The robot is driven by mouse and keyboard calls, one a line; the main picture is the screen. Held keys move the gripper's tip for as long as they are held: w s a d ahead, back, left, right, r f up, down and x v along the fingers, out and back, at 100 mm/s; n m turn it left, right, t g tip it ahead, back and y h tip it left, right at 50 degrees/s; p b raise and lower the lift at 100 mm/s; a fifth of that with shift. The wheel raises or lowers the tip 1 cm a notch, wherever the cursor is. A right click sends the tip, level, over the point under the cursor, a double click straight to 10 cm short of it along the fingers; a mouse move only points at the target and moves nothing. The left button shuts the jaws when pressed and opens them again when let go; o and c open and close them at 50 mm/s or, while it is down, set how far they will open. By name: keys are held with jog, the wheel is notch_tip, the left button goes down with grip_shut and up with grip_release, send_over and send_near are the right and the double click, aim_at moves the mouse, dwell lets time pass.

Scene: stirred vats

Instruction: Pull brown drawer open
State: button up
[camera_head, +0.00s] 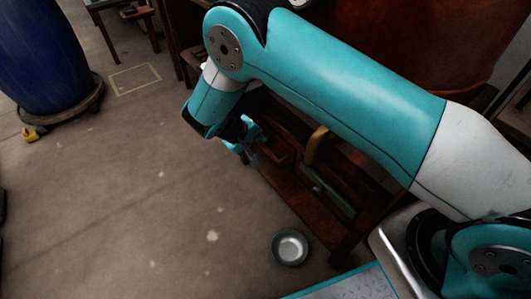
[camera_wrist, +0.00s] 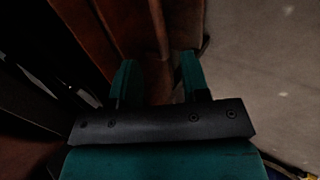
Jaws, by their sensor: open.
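The brown drawer (camera_head: 278,178) belongs to dark wooden furniture below my arm in the head view. My gripper (camera_head: 246,152) is at its left side, with teal fingers close to the brown wood. In the wrist view my gripper (camera_wrist: 158,80) is open, its two fingers apart. Brown wood (camera_wrist: 135,28) with a long upright edge or bar lies ahead of and between the fingers. I cannot tell whether the fingers touch it. My arm hides much of the furniture.
A metal bowl (camera_head: 290,246) sits on the floor in front of the furniture. A yellowish curved object (camera_head: 316,145) and a grey-green long object (camera_head: 328,190) are at the furniture. A blue barrel (camera_head: 40,60) stands at the far left. The floor (camera_head: 130,200) between is mostly clear.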

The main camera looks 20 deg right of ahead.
aim_at(267, 151)
jog(key=b+x, duration=0.1)
jog(key=x, duration=0.6)
jog(key=shift+d+f+b, duration=0.1)
jog(key=shift+f+b, duration=0.1)
jog(key=shift+b, duration=0.1)
grip_shut()
